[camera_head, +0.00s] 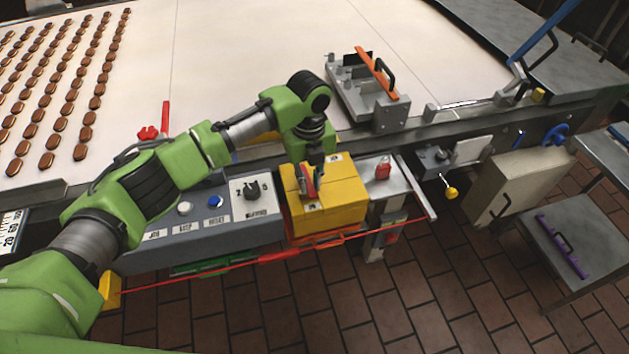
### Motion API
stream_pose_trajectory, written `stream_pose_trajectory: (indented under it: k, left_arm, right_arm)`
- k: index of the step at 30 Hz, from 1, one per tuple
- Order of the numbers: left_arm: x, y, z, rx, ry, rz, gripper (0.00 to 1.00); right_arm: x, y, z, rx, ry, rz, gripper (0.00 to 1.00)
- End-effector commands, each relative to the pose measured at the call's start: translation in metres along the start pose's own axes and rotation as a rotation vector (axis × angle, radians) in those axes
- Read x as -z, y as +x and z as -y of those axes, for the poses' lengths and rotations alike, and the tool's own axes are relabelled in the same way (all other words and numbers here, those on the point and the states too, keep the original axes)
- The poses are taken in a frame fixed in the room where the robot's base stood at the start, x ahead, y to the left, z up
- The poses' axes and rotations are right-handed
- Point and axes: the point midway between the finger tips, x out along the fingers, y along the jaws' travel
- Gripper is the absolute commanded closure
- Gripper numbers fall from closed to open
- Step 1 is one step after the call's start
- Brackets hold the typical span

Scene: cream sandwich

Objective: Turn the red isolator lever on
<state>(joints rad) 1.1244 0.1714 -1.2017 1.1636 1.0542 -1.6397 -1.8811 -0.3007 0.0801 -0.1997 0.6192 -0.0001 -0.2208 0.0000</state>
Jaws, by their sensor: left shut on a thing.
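The red isolator lever (308,184) stands on top of a yellow box (340,212) at the right end of the grey control panel. My left gripper (311,176) reaches down onto the lever from above and is shut on it. The fingers and wrist hide part of the lever, so its exact angle is hard to read. My right gripper is not in view.
The grey panel (180,238) carries a black knob (252,189), a blue button (215,201) and a white button (184,208). A red cord (200,272) runs along its front. A smaller red part (383,168) sits on the plate to the right. The conveyor lies behind.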

Motion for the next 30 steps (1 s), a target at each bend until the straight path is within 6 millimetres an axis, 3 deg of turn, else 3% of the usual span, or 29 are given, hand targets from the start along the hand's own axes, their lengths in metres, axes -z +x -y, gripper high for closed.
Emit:
stream_pose_trajectory:
  k: [21,22,23,30]
  left_arm:
    - [-0.0014,-0.0015,-0.0046,0.002,0.073,0.002,1.00]
    - [-0.0014,-0.0015,-0.0046,0.002,0.073,0.002,0.77]
    - [-0.0014,-0.0014,-0.0046,0.002,0.073,0.002,0.70]
    - [-0.0009,-0.0007,-0.0047,0.002,0.071,0.001,0.68]
  right_arm:
    - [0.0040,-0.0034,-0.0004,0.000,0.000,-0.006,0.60]
    - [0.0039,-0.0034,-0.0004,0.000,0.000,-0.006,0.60]
    - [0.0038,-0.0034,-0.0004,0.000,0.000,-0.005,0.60]
    - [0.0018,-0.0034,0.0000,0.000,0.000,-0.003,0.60]
